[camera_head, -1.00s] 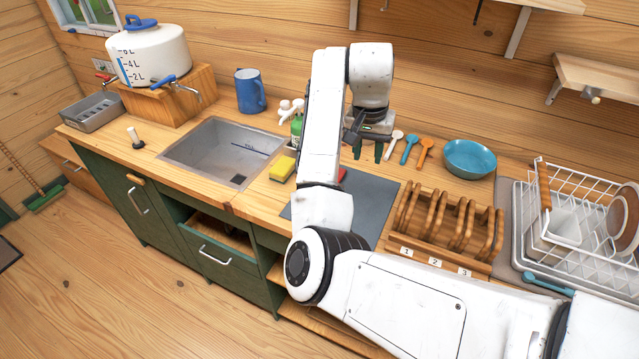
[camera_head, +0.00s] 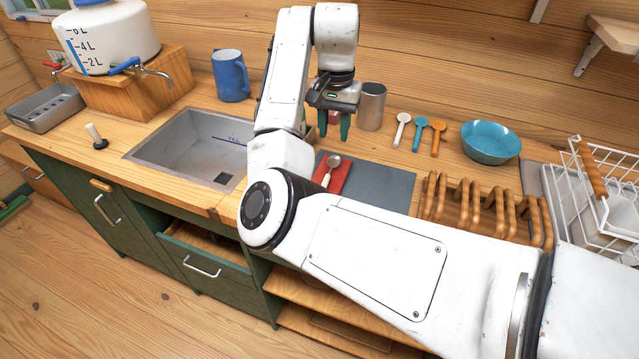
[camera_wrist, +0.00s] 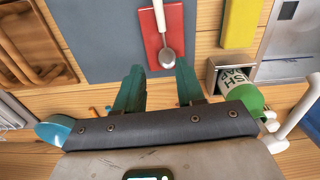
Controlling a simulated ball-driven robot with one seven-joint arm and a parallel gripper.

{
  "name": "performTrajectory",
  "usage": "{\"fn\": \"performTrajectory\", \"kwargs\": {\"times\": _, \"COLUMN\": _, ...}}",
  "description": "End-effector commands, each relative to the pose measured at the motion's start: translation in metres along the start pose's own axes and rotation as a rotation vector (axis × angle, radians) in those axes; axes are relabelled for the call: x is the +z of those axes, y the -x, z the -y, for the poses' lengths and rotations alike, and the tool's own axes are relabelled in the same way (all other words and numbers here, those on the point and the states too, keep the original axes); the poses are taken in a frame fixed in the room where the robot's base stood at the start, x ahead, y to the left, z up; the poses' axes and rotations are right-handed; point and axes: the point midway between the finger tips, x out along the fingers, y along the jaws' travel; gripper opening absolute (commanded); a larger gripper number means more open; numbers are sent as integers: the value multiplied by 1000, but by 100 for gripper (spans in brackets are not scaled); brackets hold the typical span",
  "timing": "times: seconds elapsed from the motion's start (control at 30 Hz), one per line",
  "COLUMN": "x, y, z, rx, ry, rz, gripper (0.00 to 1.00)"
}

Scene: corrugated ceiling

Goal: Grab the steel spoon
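The steel spoon (camera_head: 333,162) has a metal bowl and a pale handle. It lies on a red mat (camera_head: 325,182), partly covered by my arm in the head view. The wrist view shows the spoon (camera_wrist: 168,52) whole enough to see its bowl pointing towards my gripper, with the red mat (camera_wrist: 153,50) under it. My gripper (camera_head: 334,127) has green fingers and points down over the counter, behind the spoon. In the wrist view my gripper (camera_wrist: 161,82) is open and empty, with its fingers apart and the spoon bowl just beyond the gap.
A metal cup (camera_head: 371,106) stands close to my gripper. Three coloured spoons (camera_head: 421,128), a teal bowl (camera_head: 491,142) and a wooden rack (camera_head: 470,205) are to the right. The sink (camera_head: 190,142) is left; a yellow block (camera_wrist: 240,20) shows in the wrist view.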

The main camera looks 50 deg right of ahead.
Motion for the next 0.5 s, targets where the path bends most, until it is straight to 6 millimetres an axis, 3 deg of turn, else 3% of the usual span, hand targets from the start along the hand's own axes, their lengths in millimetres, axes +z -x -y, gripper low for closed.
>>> {"fn": "performTrajectory", "kwargs": {"times": 0.23, "x": 0, "y": -20, "z": 0, "rx": 2, "ry": 0, "rz": 1, "gripper": 38}}
{"fn": "performTrajectory", "kwargs": {"times": 0.5, "x": 1, "y": -57, "z": 0, "rx": 2, "ry": 1, "rz": 3, "gripper": 38}}
